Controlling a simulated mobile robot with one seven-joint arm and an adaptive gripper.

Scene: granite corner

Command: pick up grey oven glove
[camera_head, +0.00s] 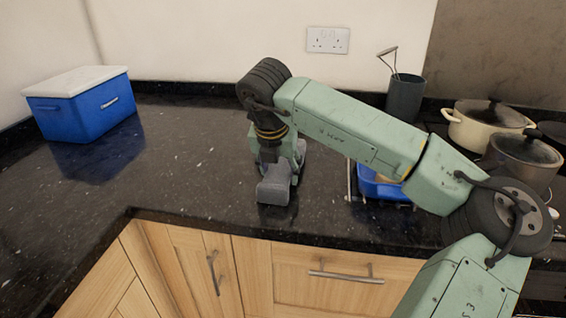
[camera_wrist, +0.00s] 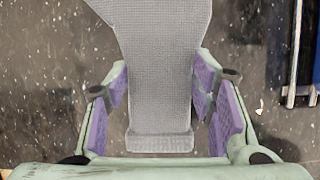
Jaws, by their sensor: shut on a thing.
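The grey oven glove (camera_wrist: 160,75) lies between the two purple-padded fingers of my gripper (camera_wrist: 162,95) in the wrist view. Its cuff end points toward the palm and its wider part runs out of the top of the picture. In the head view the glove (camera_head: 274,188) shows at the end of my arm, on or just above the dark counter near its front edge. My gripper (camera_head: 275,160) points down there and is shut on the glove. The exact finger contact is partly hidden by my arm in the head view.
A blue box with a white lid (camera_head: 85,108) stands at the back left. A blue tray (camera_head: 380,188) is right of the glove, partly behind my arm. A dark utensil pot (camera_head: 404,99) and cooking pots (camera_head: 488,125) are at the right. The counter (camera_head: 190,150) left of the glove is clear.

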